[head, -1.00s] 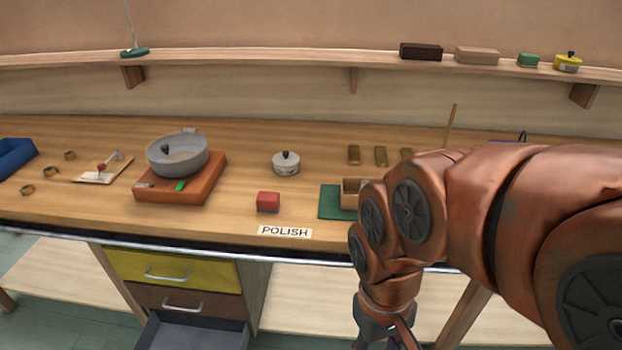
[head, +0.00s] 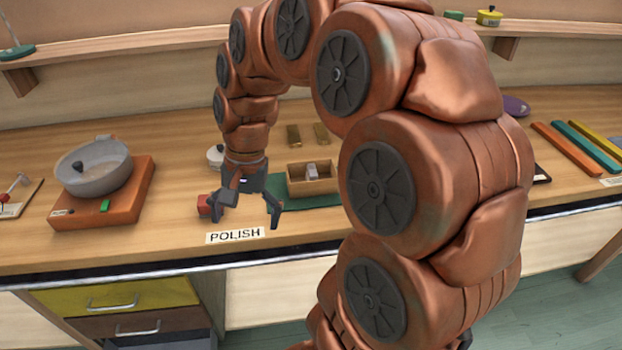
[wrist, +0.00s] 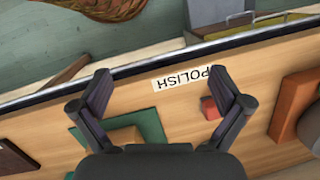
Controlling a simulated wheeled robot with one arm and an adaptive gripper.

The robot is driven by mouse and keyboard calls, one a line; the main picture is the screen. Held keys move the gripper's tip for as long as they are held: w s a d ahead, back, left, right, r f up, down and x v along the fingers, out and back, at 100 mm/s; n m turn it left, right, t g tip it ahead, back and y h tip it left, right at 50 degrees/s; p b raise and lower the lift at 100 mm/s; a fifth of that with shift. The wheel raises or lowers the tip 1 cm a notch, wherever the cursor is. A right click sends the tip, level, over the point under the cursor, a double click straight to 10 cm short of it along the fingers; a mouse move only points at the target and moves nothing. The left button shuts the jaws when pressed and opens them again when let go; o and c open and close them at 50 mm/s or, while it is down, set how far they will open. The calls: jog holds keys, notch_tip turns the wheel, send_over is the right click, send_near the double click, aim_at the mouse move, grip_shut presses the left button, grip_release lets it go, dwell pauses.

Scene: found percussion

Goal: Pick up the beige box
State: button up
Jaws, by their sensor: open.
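My gripper (head: 247,213) hangs over the front of the workbench, pointing down, with its fingers spread and nothing between them; it also shows in the wrist view (wrist: 160,76). The beige box seen earlier on the wall shelf is not visible now; my arm covers that part of the shelf. An open-topped wooden box (head: 326,187) with a grey thing inside stands on a green mat (head: 282,186), behind and right of my gripper in the head view. I cannot tell whether this wooden box is the one named.
A red block (head: 204,205) lies close to my left finger, by the POLISH label (head: 235,235). A grey pan (head: 95,172) sits on an orange-brown base (head: 128,208) at left. A yellow tin (head: 489,17) is on the wall shelf (head: 560,29). Coloured bars (head: 585,147) lie at right.

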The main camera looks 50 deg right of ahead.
jog(key=w+d+m+t+y, duration=0.1)
jog(key=w+d+m, duration=0.25)
jog(key=d, duration=0.25)
jog(key=w+d+m+t, duration=0.1)
jog(key=w+d+m, duration=0.25)
jog(key=d, duration=0.35)
jog(key=m+t, duration=0.1)
jog(key=m, duration=0.7)
send_near(315, 170)
jog(key=x, duration=0.4)
jog(key=shift+w+a+f+p, duration=0.1)
jog(key=shift+w+f+p, duration=0.2)
jog(key=shift+f+p, duration=0.1)
jog(key=shift+f, duration=0.1)
jog(key=shift+p+x, duration=1.45)
jog(key=shift+x, duration=2.3)
jog(key=shift+s, duration=0.15)
jog(key=c, duration=1)
jog(key=shift+o, duration=0.2)
